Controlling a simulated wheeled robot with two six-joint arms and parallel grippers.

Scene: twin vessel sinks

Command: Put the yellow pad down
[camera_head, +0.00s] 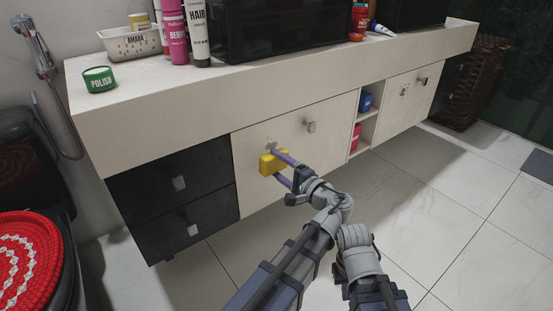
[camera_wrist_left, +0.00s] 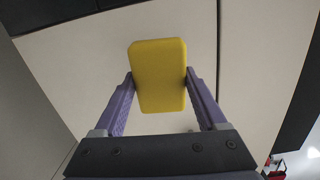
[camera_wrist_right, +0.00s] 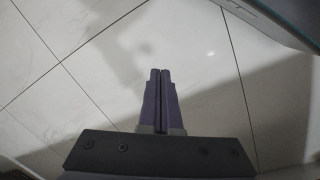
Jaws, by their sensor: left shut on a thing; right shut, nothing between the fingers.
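The yellow pad (camera_head: 272,162) is a small block in front of the pale cabinet door in the head view. My left gripper (camera_head: 279,166) is shut on it, with one purple finger on each side. The pad also shows in the left wrist view (camera_wrist_left: 158,76), between the fingertips of the left gripper (camera_wrist_left: 159,82). I cannot tell whether the pad touches the door. My right gripper (camera_wrist_right: 160,72) is shut and empty above the floor tiles in the right wrist view. In the head view its fingers are hidden.
The pale countertop (camera_head: 140,97) holds a green polish tin (camera_head: 99,79), a white basket (camera_head: 132,43), tubes (camera_head: 198,35) and black basins (camera_head: 280,30). Below are dark drawers (camera_head: 180,183) and a small open shelf (camera_head: 361,118). A red round mat (camera_head: 30,255) lies at left.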

